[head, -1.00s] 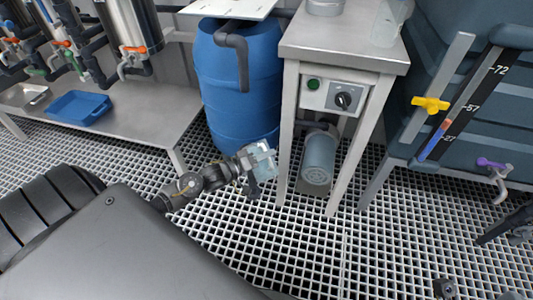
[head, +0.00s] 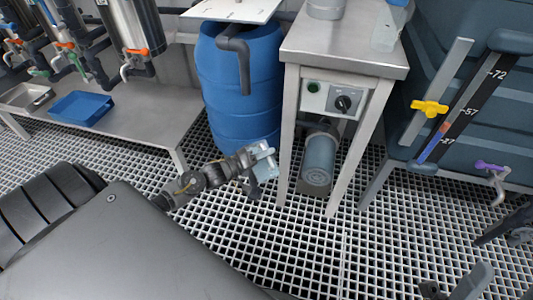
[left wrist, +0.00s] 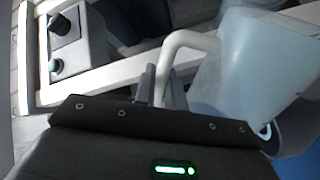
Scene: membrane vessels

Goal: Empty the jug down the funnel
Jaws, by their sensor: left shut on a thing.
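The jug (left wrist: 255,65) is pale, translucent and bluish, with a white handle (left wrist: 190,40). It fills the right of the left wrist view and shows small in the head view (head: 264,161). My left gripper (left wrist: 163,88) is shut on the handle. In the head view my left gripper (head: 252,171) holds the jug in front of the blue barrel, left of the steel stand. I cannot tell the jug's tilt or what is in it. I cannot make out a funnel. Parts of my right arm show at the lower right edge; its jaw state is unclear.
The blue barrel (head: 240,100) has a grey pipe and a white board on top. The steel stand (head: 345,45) carries a control box and a translucent container (head: 387,33). A dark tank (head: 480,130) with a yellow valve (head: 429,108) stands right. A blue tray (head: 80,108) lies on the left bench.

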